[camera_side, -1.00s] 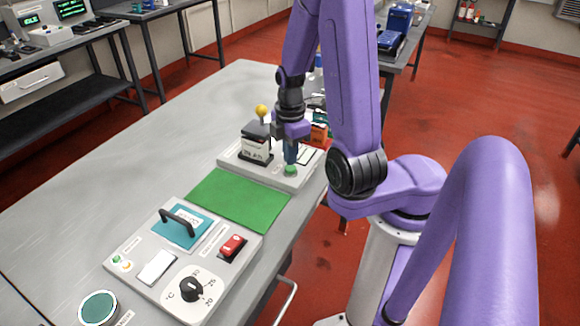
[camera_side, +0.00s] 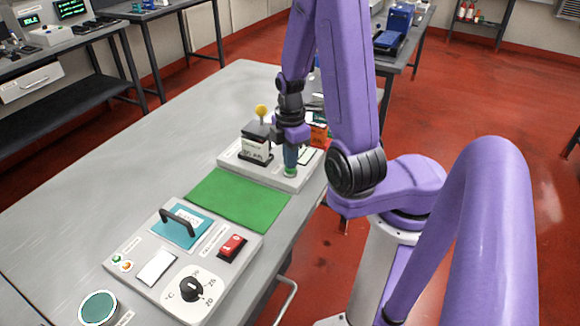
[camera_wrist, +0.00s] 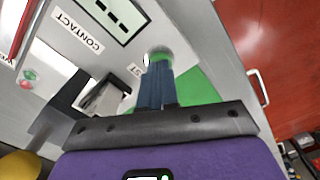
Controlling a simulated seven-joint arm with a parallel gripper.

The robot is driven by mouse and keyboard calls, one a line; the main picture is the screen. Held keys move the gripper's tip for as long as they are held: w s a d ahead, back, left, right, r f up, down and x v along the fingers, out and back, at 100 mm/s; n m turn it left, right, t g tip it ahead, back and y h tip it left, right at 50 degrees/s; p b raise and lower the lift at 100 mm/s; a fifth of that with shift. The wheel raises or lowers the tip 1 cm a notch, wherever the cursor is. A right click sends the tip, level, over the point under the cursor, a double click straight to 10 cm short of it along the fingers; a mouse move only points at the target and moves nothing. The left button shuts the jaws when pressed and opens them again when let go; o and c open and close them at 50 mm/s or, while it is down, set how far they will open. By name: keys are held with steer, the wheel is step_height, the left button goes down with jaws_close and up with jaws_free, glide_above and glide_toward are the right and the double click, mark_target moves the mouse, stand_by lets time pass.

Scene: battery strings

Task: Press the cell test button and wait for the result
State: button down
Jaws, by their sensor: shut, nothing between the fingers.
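The green test button (camera_side: 291,173) sits on the right part of the pale tester (camera_side: 230,160) at the back of the bench. My gripper (camera_side: 291,166) is shut and empty, pointing down with its blue fingertips on or just over the button. In the wrist view, the button (camera_wrist: 160,53) shows just beyond the shut fingertips (camera_wrist: 157,70), which partly hide it. Contact or press depth is hard to tell. The tester's display (camera_wrist: 114,16) shows dashes.
A green mat (camera_side: 240,200) lies in front of the tester. Nearer is a grey panel (camera_side: 140,245) with a teal handled lid, a red switch (camera_side: 232,246) and a black dial (camera_side: 191,289). Coloured boxes (camera_side: 318,132) stand behind my gripper. The bench's left side is clear.

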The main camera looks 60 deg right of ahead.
steer(key=shift+f, duration=0.55)
steer(key=shift+r, duration=3)
steer(key=shift+w, duration=0.15)
steer(key=shift+w+a+r, duration=1.8)
steer(key=shift+a, duration=2.55)
steer(key=s+a+r, duration=0.2)
steer(key=s, duration=1.4)
steer(key=shift+s+r+n, duration=0.3)
steer(key=shift+r, duration=0.05)
